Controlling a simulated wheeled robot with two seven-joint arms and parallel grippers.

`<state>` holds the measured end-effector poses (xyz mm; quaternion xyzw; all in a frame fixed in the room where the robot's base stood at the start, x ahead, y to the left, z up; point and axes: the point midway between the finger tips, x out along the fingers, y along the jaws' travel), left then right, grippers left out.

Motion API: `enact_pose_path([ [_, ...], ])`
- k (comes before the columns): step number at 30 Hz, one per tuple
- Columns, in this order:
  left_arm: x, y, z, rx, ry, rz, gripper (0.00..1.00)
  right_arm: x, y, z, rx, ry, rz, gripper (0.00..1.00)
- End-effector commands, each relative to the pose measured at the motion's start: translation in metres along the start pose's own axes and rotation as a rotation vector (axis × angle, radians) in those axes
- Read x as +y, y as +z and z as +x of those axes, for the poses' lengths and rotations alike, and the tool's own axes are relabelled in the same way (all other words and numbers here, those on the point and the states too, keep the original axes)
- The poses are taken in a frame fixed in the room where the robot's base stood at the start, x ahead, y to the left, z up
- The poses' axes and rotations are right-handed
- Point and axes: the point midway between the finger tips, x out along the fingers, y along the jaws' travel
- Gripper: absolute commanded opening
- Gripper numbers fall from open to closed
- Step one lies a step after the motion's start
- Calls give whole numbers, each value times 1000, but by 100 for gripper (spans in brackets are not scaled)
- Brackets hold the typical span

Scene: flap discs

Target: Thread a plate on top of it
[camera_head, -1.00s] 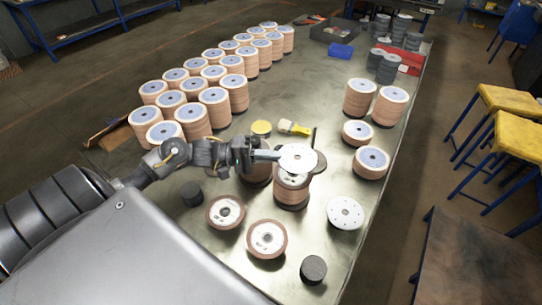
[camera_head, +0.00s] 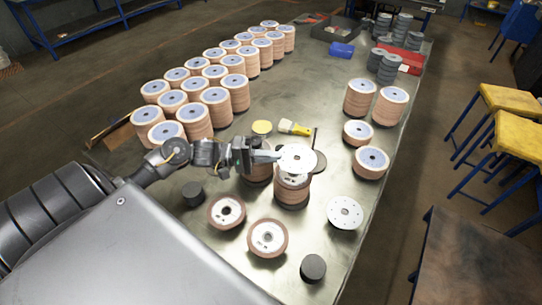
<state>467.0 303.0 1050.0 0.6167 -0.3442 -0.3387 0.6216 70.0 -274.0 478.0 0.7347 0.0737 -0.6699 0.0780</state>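My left gripper (camera_head: 272,157) is shut on a white plate (camera_head: 298,158), a flat disc with a centre hole. It holds the plate by its left edge over a stack of brown flap discs (camera_head: 292,189). The plate hides the far part of the stack's top; I cannot tell whether the two touch. A thin upright rod (camera_head: 314,138) stands just behind the plate. Another white plate (camera_head: 345,212) with several small holes lies on the table to the right. My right gripper is not in view.
Two loose flap discs (camera_head: 267,238) lie in front, with dark cylinders (camera_head: 313,268) near them. Many disc stacks (camera_head: 214,106) fill the left of the metal table (camera_head: 300,85). More stacks (camera_head: 389,105) stand at right. A yellow brush (camera_head: 295,128) lies behind the gripper.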

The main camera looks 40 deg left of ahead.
Motion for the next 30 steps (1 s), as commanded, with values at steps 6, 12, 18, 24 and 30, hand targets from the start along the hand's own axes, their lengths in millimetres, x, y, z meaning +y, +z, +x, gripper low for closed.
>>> enact_pose_path([
  [6, -2, 0, 0, 0, 0, 0, 0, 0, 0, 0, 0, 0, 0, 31],
  [12, -7, 0, 0, 0, 0, 1, 0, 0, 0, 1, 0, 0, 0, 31],
  [18, -8, 0, 0, 0, 0, 0, 23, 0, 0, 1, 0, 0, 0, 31],
  [24, -8, 0, 0, 0, -1, -1, 27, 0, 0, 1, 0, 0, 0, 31],
  [30, -11, 0, -7, 0, -4, -3, 27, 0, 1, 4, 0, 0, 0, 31],
])
